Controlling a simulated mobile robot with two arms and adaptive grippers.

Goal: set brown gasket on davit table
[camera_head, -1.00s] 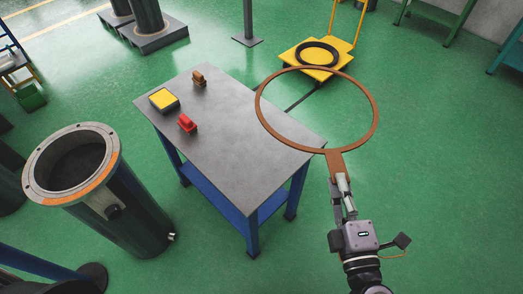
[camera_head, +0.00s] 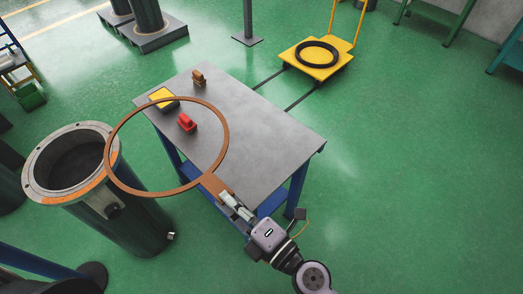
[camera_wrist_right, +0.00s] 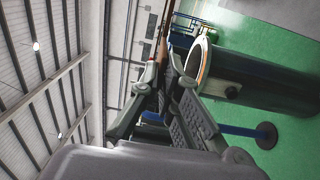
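The brown gasket (camera_head: 227,134) is a large thin ring with a flat tab. My right gripper (camera_head: 232,201) is shut on the tab and holds the ring out to the left in the head view. The ring appears over the left part of the grey-topped table (camera_head: 265,135) and the near rim of the flanged cylinder; its height above them is hard to tell. In the right wrist view the gasket (camera_wrist_right: 164,35) shows edge-on, running up from between the fingers (camera_wrist_right: 165,75). My left gripper is not in view.
The table carries a yellow-topped box (camera_head: 161,95), a red item (camera_head: 187,123) and a small brown item (camera_head: 199,78). A dark open flanged cylinder (camera_head: 135,215) stands left of it. A yellow cart (camera_head: 318,67) with a black ring is behind. Green floor at right is clear.

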